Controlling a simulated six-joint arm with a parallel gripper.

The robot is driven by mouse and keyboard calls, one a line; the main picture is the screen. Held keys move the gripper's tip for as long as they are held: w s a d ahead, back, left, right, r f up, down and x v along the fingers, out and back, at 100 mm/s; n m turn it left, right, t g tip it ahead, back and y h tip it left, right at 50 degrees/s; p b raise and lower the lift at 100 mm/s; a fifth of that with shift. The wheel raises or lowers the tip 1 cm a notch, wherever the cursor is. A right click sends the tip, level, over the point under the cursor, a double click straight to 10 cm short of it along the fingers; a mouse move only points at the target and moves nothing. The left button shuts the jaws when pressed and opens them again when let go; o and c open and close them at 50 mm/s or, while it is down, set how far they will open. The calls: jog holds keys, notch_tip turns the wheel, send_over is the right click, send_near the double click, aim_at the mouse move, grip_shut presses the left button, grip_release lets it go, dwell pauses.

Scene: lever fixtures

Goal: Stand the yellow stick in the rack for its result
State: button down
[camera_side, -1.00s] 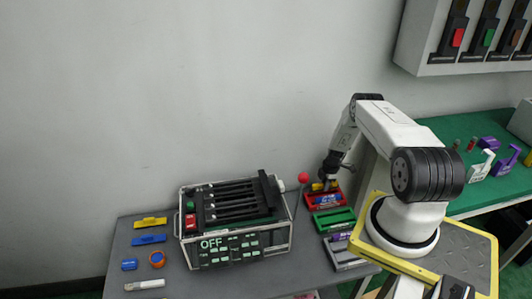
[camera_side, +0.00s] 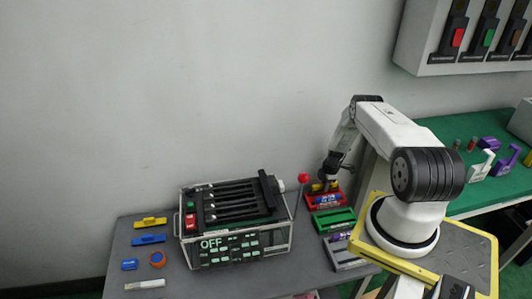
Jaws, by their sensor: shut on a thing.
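My gripper (camera_side: 326,184) points down over the red rack (camera_side: 338,203) at the right side of the grey table. It is shut on a small yellow piece, which I take to be the yellow stick (camera_side: 317,187). Only a bit of the yellow shows beside the fingers. It is at the back left of the red rack, and I cannot tell whether it touches the rack. Blue pieces (camera_side: 328,199) lie in the red rack. A green rack (camera_side: 334,220) and a grey rack (camera_side: 350,263) with a purple piece stand in front of it.
A caged machine (camera_side: 235,225) reading OFF stands left of the racks. A red-knobbed lever (camera_side: 303,178) rises between it and my gripper. A yellow piece (camera_side: 150,222), blue pieces (camera_side: 149,239), an orange roll (camera_side: 157,259) and a white piece (camera_side: 145,284) lie at the left.

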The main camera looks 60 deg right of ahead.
jog(key=shift+f, duration=1.2)
jog(key=shift+c, duration=2.4)
grip_release()
jog(key=shift+w+d+r, duration=0.1)
jog(key=shift+r, duration=0.05)
jog(key=shift+s+d+r, duration=0.1)
jog(key=shift+s+r, duration=0.05)
jog(key=shift+r, duration=1.1)
jog(key=shift+s+r, duration=0.2)
jog(key=shift+r, duration=1.05)
jog(key=shift+s+d+r, duration=0.1)
jog(key=shift+s+r, duration=0.05)
jog(key=shift+r, duration=1.1)
jog(key=shift+w+a, duration=0.1)
